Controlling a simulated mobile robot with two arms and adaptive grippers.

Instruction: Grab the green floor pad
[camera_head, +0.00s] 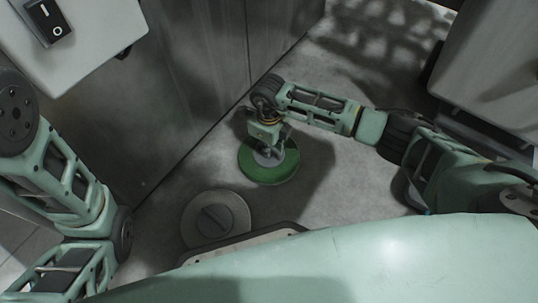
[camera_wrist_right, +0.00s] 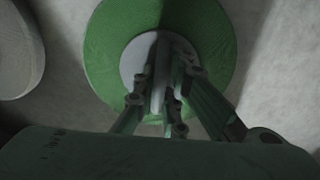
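The green floor pad (camera_head: 264,173) is a round disc lying flat on the grey floor, with a grey round centre and a raised grey handle. It also fills the upper middle of the right wrist view (camera_wrist_right: 110,55). My right gripper (camera_head: 268,150) points down over the pad's centre. In the wrist view its fingers (camera_wrist_right: 168,72) are on either side of the handle and partly hide it. Whether they press on the handle is too dark to tell. My left arm shows at the left edge, but its gripper is out of view.
A grey floor pad (camera_head: 232,212) with a similar handle lies nearer me, to the left of the green one. A metal wall panel (camera_head: 190,80) rises just behind and left. A grey machine (camera_head: 495,60) stands at the right. Bare floor lies right of the green pad.

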